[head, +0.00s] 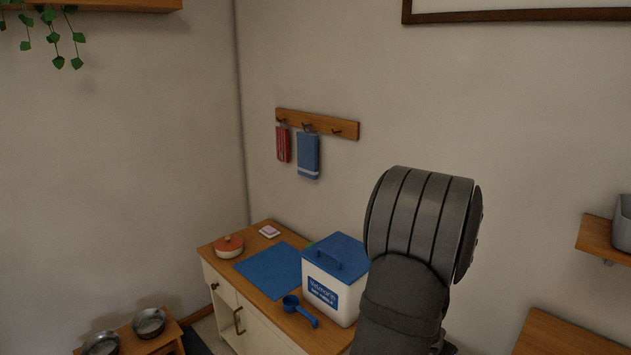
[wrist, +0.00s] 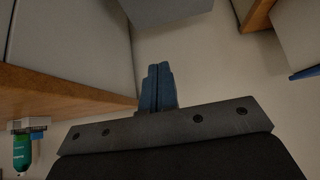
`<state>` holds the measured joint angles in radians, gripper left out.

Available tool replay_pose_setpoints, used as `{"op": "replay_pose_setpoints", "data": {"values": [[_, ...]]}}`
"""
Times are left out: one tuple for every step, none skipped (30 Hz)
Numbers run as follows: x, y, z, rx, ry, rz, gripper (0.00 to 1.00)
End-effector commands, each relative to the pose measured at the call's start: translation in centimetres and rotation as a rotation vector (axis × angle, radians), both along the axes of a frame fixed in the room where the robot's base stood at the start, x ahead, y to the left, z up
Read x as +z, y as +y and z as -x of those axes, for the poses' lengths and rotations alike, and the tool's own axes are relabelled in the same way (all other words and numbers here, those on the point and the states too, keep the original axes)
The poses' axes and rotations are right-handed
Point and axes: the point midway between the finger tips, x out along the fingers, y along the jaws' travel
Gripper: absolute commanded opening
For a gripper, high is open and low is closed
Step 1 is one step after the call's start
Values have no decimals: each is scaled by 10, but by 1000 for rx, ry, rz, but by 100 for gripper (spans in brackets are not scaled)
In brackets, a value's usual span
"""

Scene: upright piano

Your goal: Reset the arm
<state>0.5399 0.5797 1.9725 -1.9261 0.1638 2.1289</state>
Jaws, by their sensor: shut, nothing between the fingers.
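My gripper (wrist: 158,88) shows in the wrist view as two blue fingers pressed together. It is shut, with nothing between the fingertips, and touches nothing that I can see. In the head view a thick dark grey part of my own arm rises at the right of centre. My gripper is not visible in the head view.
My arm partly covers the bin's right side. A wooden shelf (head: 600,238) is at right.

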Motion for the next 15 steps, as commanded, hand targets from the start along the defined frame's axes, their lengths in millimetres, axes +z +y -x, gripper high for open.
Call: {"op": "replay_pose_setpoints", "data": {"values": [[-1,2,2,2,0,0,0],[-2,3,2,1,0,0,0],[-2,3,2,0,-2,-1,0],[-1,1,1,0,-2,0,0],[0,0,0,-2,-2,1,0],[1,-1,-1,-2,-2,0,0],[2,-2,-2,-2,-2,0,0],[3,-3,-3,-2,-2,-1,0],[4,-5,-5,-2,-2,-1,0],[5,-5,-6,-2,-2,0,0],[5,-6,-7,-2,-2,0,0],[6,-8,-8,-2,-2,0,0],[7,-8,-9,-1,-2,-1,0],[8,-9,-10,-1,-2,-1,0],[9,-10,-11,-1,-2,-1,0]]}}
